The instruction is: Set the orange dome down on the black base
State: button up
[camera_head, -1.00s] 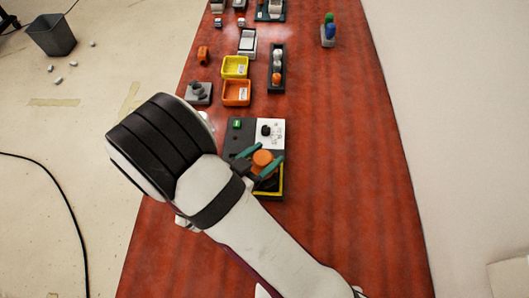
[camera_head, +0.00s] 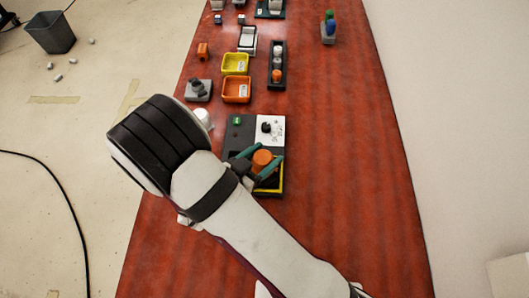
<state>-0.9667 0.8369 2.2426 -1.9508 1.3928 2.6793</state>
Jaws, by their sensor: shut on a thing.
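The orange dome (camera_head: 262,159) is between the green fingers of my gripper (camera_head: 262,162), which is shut on it. The dome is over the lower right part of a dark board (camera_head: 238,135). A black, yellow-edged area (camera_head: 274,187) shows just below and right of the dome. The black base cannot be told apart clearly, as my gripper and wrist cover much of that part. I cannot tell whether the dome touches anything below it.
The board also has a white panel (camera_head: 270,134) with a black knob and a green piece (camera_head: 237,121). Orange (camera_head: 237,98) and yellow (camera_head: 235,71) trays and a dark rack (camera_head: 277,87) stand behind. The table (camera_head: 345,170) is clear to the right.

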jog(key=shift+f, duration=0.2)
dwell(0.4)
jog(key=o, duration=1.4)
jog(key=shift+o, duration=0.2)
jog(key=shift+r, duration=3.25)
